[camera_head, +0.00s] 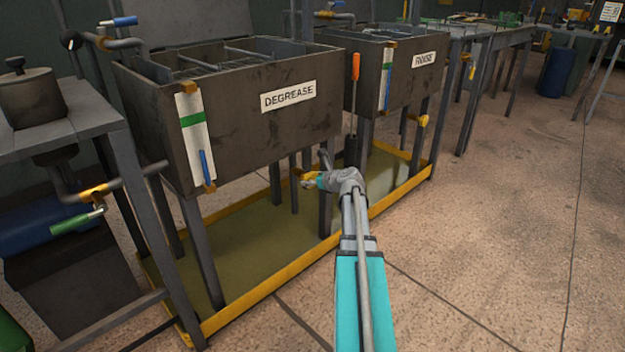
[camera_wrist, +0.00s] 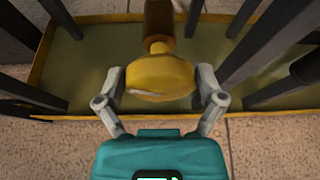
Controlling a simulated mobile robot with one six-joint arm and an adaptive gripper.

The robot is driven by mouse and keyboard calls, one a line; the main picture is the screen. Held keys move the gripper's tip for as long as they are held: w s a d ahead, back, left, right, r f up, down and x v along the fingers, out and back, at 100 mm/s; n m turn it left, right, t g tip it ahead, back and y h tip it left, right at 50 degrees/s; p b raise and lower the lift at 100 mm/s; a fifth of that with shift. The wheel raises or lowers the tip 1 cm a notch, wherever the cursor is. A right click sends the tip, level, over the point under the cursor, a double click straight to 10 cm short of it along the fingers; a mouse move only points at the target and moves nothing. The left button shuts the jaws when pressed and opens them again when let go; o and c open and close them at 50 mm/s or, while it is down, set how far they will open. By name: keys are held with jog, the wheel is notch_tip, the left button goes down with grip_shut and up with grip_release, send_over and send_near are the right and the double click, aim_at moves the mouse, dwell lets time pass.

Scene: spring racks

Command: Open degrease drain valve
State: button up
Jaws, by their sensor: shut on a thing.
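The DEGREASE tank (camera_head: 235,140) is a dark metal tank on legs. Its drain valve (camera_head: 299,173) has a yellow part that shows low beneath the tank, mostly hidden by my gripper (camera_head: 312,181). In the wrist view the round yellow valve knob (camera_wrist: 160,80) sits on a brownish yellow pipe between my two grey fingers. My gripper (camera_wrist: 161,86) is shut on the knob, one finger on each side. A pale mark shows on the knob's near face. How far the knob is turned cannot be told.
A yellow-rimmed drip tray (camera_head: 285,272) lies under the tanks, with dark tank legs around my gripper. The RINSE tank (camera_head: 398,85) stands beyond, with its own yellow knob (camera_head: 423,120). A side table (camera_head: 85,122) is at left. Floor at right is clear.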

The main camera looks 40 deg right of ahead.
jog(key=n+h, duration=0.1)
jog(key=n+h+b, duration=0.1)
jog(key=shift+a+f+n, duration=0.15)
jog(key=shift+a+n, duration=0.05)
jog(key=shift+n, duration=0.2)
jog(key=n+t+h+b, duration=0.1)
jog(key=n, duration=0.1)
jog(key=shift+f+n+h, duration=0.1)
jog(key=shift+n+h, duration=0.2)
jog(key=n+b, duration=0.1)
jog(key=n+t+h+b, duration=0.1)
jog(key=n, duration=0.1)
jog(key=shift+a+f+n+h+b, duration=0.1)
jog(key=shift+a+n+h+b, duration=0.05)
jog(key=shift+n+h+b, duration=0.2)
jog(key=shift+n+t+h+b, duration=0.25)
jog(key=shift+n+t+b, duration=0.15)
jog(key=shift+n+b, duration=0.45)
jog(key=shift+n, duration=0.3)
jog(key=o, duration=0.8)
jog(key=shift+o, duration=0.2)
jog(key=shift+r+m+g+p, duration=0.2)
jog(key=shift+m+g+p, duration=0.1)
jog(key=shift+m+p, duration=0.45)
